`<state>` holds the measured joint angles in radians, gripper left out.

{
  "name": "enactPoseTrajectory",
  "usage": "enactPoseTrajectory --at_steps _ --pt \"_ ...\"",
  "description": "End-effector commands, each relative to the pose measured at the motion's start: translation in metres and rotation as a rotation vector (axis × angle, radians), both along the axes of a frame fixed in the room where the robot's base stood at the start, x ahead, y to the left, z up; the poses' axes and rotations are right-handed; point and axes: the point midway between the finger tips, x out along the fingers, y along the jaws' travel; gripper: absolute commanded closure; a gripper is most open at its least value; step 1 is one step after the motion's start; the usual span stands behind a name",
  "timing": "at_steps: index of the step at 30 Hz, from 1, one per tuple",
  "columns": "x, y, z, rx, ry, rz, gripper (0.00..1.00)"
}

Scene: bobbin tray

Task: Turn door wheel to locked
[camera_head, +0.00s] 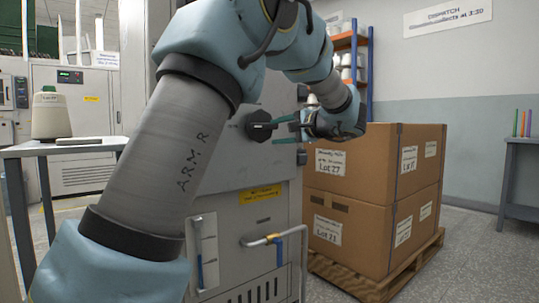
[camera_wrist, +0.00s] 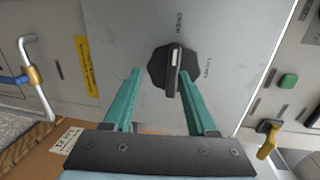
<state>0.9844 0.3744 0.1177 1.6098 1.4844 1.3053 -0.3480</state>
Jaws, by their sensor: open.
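The door wheel is a black, many-sided knob (camera_head: 259,126) with a pale pointer bar, on the grey cabinet door. In the wrist view the knob (camera_wrist: 160,68) has its bar pointing up towards the "OPEN" mark; the other mark, to its right, seems to read "LOCKED". My gripper (camera_head: 280,131) is at the knob's right in the head view, its teal fingers reaching towards it. In the wrist view my gripper (camera_wrist: 158,76) is open; the left finger ends left of the knob and the right fingertip overlaps its lower right edge. I cannot tell whether they touch.
Below the knob are a yellow label (camera_head: 260,194) and a bent handle bar (camera_head: 275,238). Cardboard boxes (camera_head: 352,192) on a pallet (camera_head: 375,287) stand close right of the cabinet. A table (camera_head: 70,146) with a cone of thread (camera_head: 50,116) is at left. Open floor lies right.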

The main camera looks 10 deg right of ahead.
Motion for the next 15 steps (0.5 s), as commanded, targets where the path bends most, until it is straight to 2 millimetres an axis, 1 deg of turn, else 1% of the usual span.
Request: enactPoseTrajectory --at_steps 1,3,6,8,11,15 --pt "-0.003 -0.014 -0.008 0.008 -0.043 -0.015 0.43" --pt "-0.007 -0.026 0.0 0.016 -0.092 -0.028 0.43" --pt "-0.011 -0.036 0.007 0.024 -0.134 -0.037 0.43" --pt "-0.01 -0.037 0.01 0.025 -0.144 -0.039 0.43" --pt "-0.003 -0.034 0.011 0.026 -0.148 -0.038 0.43" --pt "0.017 -0.024 0.011 0.025 -0.148 -0.036 0.43"
